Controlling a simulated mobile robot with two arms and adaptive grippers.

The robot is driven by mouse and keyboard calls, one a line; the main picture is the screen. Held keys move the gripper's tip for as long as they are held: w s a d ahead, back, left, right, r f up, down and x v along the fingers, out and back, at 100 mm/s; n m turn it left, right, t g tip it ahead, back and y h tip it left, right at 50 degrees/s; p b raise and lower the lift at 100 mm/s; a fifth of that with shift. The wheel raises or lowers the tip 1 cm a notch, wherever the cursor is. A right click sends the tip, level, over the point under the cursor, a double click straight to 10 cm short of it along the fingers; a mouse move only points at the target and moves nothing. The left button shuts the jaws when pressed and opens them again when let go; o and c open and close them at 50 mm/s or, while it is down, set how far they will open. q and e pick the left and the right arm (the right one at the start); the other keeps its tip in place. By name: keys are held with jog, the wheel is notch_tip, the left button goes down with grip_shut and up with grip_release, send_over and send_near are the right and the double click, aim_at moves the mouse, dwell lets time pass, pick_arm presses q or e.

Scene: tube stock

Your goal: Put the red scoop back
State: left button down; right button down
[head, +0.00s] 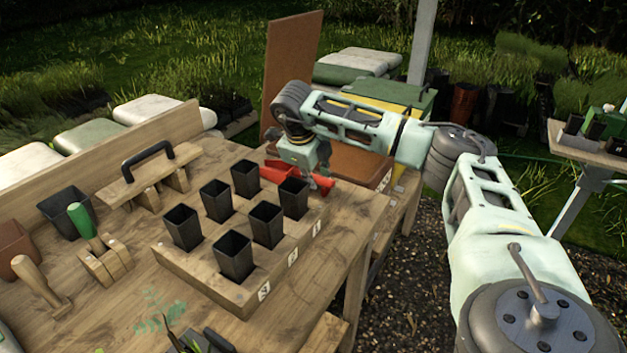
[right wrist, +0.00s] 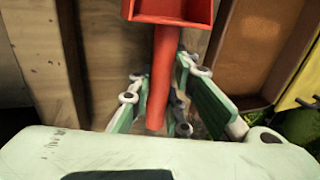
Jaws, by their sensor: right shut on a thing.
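The red scoop (head: 278,173) is at the far right end of the workbench, behind the block of black pots. My right gripper (head: 318,182) reaches down there and is shut on the scoop's handle. In the right wrist view the red handle (right wrist: 163,70) runs between the fingers (right wrist: 160,105), with the scoop's pan (right wrist: 172,10) at the top edge. I cannot tell whether the scoop touches the bench top. My left gripper is not in view.
A wooden block (head: 215,282) with several black square pots stands just in front of the scoop. A brown box (head: 357,165) is right beside the gripper, and an upright brown board (head: 288,70) stands behind. The front bench top is partly clear.

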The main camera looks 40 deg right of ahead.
jog(key=shift+f, duration=0.1)
jog(key=c, duration=1.7)
grip_release()
jog(key=shift+o, duration=0.2)
jog(key=v, duration=1.2)
jog(key=shift+r, duration=0.25)
